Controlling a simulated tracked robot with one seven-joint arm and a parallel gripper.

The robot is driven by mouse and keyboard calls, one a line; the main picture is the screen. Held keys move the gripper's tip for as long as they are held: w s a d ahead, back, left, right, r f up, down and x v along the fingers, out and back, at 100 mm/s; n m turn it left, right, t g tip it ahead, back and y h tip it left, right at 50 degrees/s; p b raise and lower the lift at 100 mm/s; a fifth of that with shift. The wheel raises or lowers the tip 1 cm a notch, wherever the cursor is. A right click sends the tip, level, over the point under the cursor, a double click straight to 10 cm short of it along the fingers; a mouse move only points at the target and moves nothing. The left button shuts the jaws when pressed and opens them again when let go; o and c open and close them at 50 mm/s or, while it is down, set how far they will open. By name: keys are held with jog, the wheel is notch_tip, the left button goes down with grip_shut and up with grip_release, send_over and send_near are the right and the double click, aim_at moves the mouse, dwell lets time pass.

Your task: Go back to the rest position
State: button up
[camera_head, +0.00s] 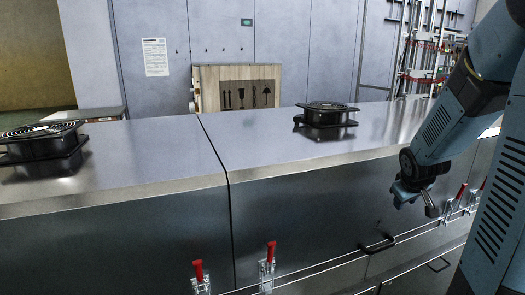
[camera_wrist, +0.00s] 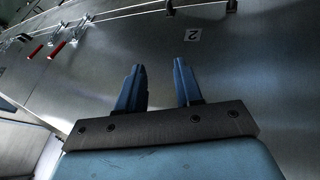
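My gripper (camera_wrist: 159,82) shows in the wrist view with its two blue fingers apart and nothing between them. In the head view my arm comes in from the right and hangs down in front of the dryer (camera_head: 310,200). The gripper's fingers cannot be made out clearly in the head view.
Red-handled clamps (camera_head: 270,252) and a black handle (camera_head: 378,246) line the dryer's front. Black fans (camera_head: 326,113) sit on its top. A wooden crate (camera_head: 236,88) stands behind it. Racks with pipes (camera_head: 425,50) stand at the back right.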

jog(key=s+a+r+m+y, duration=0.1)
jog(key=s+a+r, duration=0.5)
jog(key=s+a, duration=0.3)
jog(key=s+a+r+m+y, duration=0.1)
jog(key=s+a+r+y, duration=0.1)
jog(key=s+a+r, duration=0.5)
jog(key=s+a, duration=0.2)
jog(key=s, duration=0.3)
jog(key=shift+s+r+m+g, duration=0.25)
jog(key=shift+s+m+g, duration=0.05)
jog(key=shift+s, duration=0.05)
